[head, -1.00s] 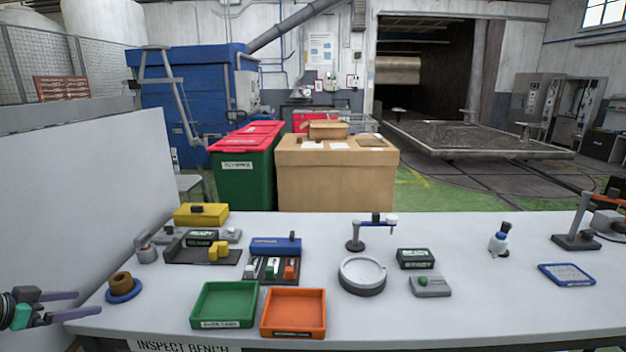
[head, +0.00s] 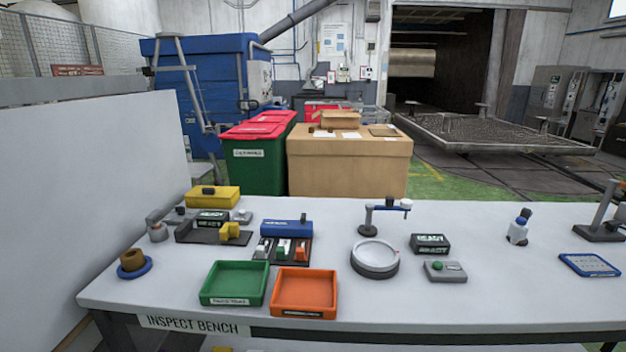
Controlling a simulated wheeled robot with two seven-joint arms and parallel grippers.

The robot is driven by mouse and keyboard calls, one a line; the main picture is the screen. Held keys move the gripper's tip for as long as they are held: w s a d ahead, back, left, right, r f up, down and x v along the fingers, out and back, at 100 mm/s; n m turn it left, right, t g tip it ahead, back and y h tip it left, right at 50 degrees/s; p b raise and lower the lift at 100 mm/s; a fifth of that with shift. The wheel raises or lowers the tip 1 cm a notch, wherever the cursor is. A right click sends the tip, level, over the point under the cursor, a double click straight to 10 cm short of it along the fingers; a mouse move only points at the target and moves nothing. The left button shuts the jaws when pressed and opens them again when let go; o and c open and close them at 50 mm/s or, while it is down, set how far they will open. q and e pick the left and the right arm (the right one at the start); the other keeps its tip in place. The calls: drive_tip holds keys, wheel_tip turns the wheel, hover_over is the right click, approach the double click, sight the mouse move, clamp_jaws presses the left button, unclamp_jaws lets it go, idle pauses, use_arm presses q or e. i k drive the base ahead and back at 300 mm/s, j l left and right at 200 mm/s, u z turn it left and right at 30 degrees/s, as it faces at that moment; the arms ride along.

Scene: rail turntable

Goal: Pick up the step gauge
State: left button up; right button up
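No label in view names the step gauge. A small yellow stepped block (head: 230,230) looks most like it. It sits at the right end of a dark fixture plate (head: 199,239) at the back left of the bench, beside a black display box (head: 212,217). Neither of my grippers is in the head view, so nothing is seen in or near them.
On the inspect bench (head: 450,307) a green tray (head: 234,303) and an orange tray (head: 304,311) stand in front. A brown ring on a blue base (head: 133,272) is at left, a round turntable (head: 375,270) right of centre. The front right is clear.

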sight(151, 220)
drive_tip(key=u, duration=1.35)
